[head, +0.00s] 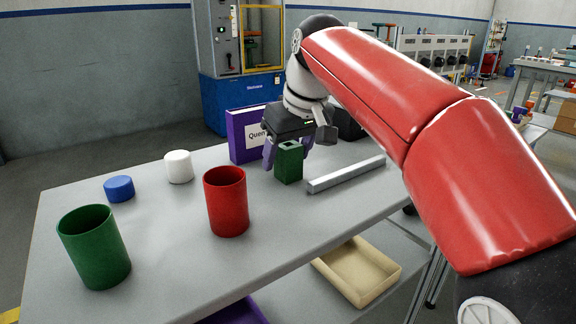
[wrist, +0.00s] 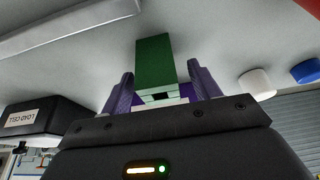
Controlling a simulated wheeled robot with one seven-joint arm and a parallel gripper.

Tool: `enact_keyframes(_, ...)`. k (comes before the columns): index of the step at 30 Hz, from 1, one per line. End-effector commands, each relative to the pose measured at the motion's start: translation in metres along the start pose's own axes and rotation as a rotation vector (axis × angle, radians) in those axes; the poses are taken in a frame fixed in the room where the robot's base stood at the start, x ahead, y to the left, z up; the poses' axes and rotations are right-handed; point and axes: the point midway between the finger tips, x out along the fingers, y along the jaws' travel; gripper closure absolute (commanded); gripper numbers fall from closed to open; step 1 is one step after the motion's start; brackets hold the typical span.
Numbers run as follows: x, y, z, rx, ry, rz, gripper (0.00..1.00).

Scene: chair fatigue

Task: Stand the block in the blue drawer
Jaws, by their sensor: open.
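The green block (head: 288,166) stands upright on the grey table, with a dark opening in its top. My gripper (head: 286,150) is at the block's far side in the head view, with its purple fingers open. In the wrist view the block (wrist: 154,60) shows between and beyond the two spread fingers of my gripper (wrist: 163,88), with visible gaps beside it. I cannot tell whether either finger touches it. I see no clear blue drawer in either view.
A silver bar (head: 346,174) lies right of the block; a purple box (head: 240,150) stands behind it. A red cup (head: 227,205), green cup (head: 95,250), white cylinder (head: 179,167) and blue disc (head: 119,189) are left. A beige tray (head: 385,283) sits below the tabletop.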

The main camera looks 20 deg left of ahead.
Motion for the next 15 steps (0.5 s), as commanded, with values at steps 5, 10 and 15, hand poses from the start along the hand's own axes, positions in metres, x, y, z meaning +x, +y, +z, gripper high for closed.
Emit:
enact_keyframes(5, 0.0172, 0.0009, 0.0005, 0.001, 0.001, 0.001, 0.38)
enact_keyframes(10, 0.0175, 0.0010, 0.0000, 0.001, 0.002, 0.001, 0.38)
enact_keyframes(15, 0.0174, 0.0010, 0.0001, 0.001, 0.001, 0.001, 0.53)
